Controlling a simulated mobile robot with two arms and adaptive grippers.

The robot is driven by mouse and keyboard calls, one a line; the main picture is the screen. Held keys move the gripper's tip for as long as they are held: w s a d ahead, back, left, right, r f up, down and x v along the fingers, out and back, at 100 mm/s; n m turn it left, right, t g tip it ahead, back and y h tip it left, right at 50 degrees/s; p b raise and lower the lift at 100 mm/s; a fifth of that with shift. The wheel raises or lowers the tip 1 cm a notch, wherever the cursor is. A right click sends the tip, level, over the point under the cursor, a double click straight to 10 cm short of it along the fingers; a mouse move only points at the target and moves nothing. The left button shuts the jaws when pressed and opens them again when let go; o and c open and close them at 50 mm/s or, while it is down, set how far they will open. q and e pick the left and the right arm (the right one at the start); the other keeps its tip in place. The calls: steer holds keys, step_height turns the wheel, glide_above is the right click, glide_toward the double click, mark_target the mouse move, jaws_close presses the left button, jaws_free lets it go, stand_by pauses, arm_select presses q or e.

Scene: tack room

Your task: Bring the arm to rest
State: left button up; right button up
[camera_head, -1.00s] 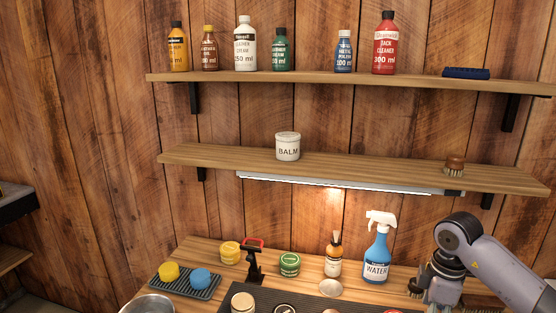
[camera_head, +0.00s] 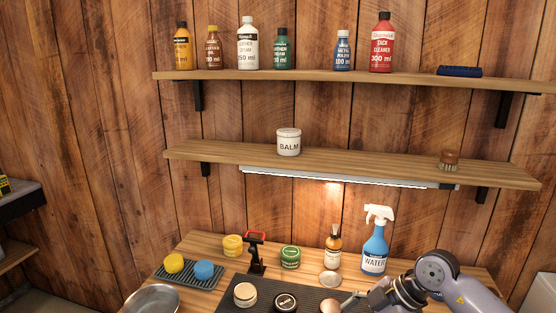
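My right arm comes in at the lower right. My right gripper (camera_head: 352,302) points left, low over the bench near the right end of the dark mat. One thin finger shows near a small light brown rounded thing, and I cannot tell whether they touch. The rest of the gripper is cut off by the bottom edge or hidden by its own wrist, so its opening cannot be judged. My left arm and gripper are out of view.
A blue water spray bottle (camera_head: 375,247) and a dropper bottle (camera_head: 333,250) stand behind the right gripper. The dark mat (camera_head: 262,292) holds jars. A black stand (camera_head: 256,258), a sponge tray (camera_head: 190,276) and a metal bowl (camera_head: 152,300) are left. Two shelves hang above.

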steer(key=s+a+r+n+t+y, duration=0.2)
steer(key=a+r+y, duration=0.55)
steer(key=a, duration=0.55)
step_height(320, 180, up, 9)
steer(key=w+d+m+t+y, duration=0.1)
steer(key=d+m+t+y, duration=0.3)
steer(key=t, duration=0.6)
steer(key=w+d+f+m+t+h, duration=0.2)
steer(key=d+f+m+t+h, duration=0.45)
steer(key=m+h, duration=0.7)
steer(key=s+d+f+m+g+h, duration=0.3)
steer(key=d+f+g+h, duration=0.15)
steer(key=d+f, duration=0.3)
steer(key=s+f+n+g, duration=0.1)
steer(key=s+f+g, duration=0.5)
steer(key=s+f, duration=0.45)
steer(key=s+f+n+g, duration=0.1)
steer(key=s+f+g, duration=0.6)
steer(key=s, duration=0.6)
step_height(320, 180, down, 27)
steer(key=s, duration=0.2)
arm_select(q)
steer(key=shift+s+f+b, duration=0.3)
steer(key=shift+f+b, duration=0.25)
arm_select(e)
steer(key=s+d+f+g, duration=0.1)
steer(key=s+d+f, duration=0.1)
steer(key=s+f, duration=1.4)
steer(key=shift+s+d, duration=0.15)
steer(key=shift+d, duration=0.15)
